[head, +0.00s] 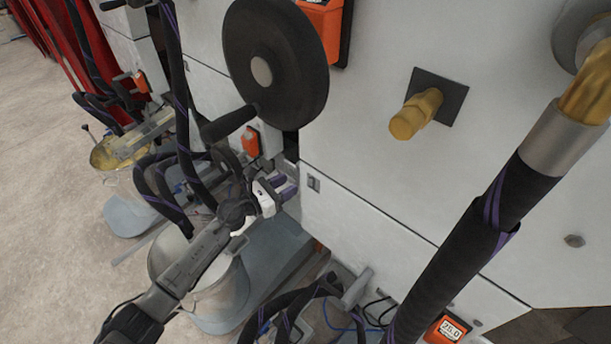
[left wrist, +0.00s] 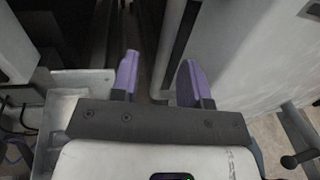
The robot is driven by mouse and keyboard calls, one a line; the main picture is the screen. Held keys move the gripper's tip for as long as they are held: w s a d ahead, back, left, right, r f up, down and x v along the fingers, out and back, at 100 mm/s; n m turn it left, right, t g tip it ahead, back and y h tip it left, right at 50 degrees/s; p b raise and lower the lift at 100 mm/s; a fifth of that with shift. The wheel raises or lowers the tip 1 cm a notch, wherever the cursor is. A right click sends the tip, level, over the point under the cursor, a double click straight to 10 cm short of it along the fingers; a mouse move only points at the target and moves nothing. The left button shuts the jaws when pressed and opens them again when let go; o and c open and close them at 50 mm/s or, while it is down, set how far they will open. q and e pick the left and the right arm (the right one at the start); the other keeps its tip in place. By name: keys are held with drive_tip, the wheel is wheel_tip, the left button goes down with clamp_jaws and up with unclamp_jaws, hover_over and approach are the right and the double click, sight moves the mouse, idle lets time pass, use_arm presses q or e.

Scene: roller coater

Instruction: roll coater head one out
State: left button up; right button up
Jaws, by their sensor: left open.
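A large black handwheel (head: 275,62) with a crank handle (head: 229,124) is mounted on the white machine housing (head: 400,170). My left gripper (head: 288,186) is below the wheel and its handle, close to the housing, and touches neither of them. In the left wrist view its two purple fingers (left wrist: 160,62) are apart with nothing between them. Beyond them is a narrow gap beside a pale panel (left wrist: 245,60). I cannot tell which part is coater head one. My right gripper is out of view.
A metal bucket (head: 205,275) stands under my left forearm. A yellow-coated pan (head: 112,153) is farther back left. Black hoses (head: 175,95) hang near the arm, and a thick hose (head: 455,250) crosses the right side. A brass knob (head: 415,113) sticks out of the housing.

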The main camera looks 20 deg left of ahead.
use_arm(q)
drive_tip(key=b+x, duration=0.2)
drive_tip(key=x, duration=0.5)
drive_tip(key=shift+d, duration=0.1)
drive_tip(key=shift+f, duration=0.1)
clamp_jaws()
